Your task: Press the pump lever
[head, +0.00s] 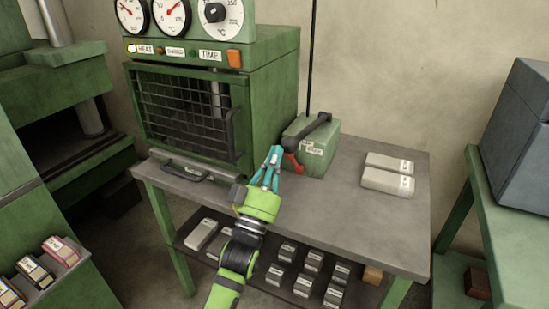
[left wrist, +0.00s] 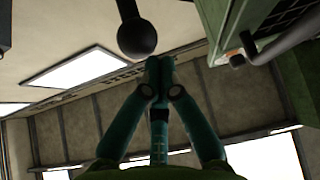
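The pump is a green box (head: 318,156) on the bench, beside the green press. Its black lever (head: 314,129) runs along the top and ends in a round black knob (head: 289,143) at the near left. A red handle (head: 293,162) sits on the box's front side. My left gripper (head: 275,153) is just left of the knob and the red handle. In the left wrist view its teal fingertips (left wrist: 160,63) are together with nothing between them. The knob (left wrist: 137,38) shows just beyond the tips, apparently apart from them. My right gripper is not in view.
The green press (head: 271,87) with gauges and a mesh door stands left of the pump. Two pale wrapped blocks (head: 388,182) lie on the bench (head: 345,220) to the right. Several grey blocks lie on the lower shelf. The bench front right is clear.

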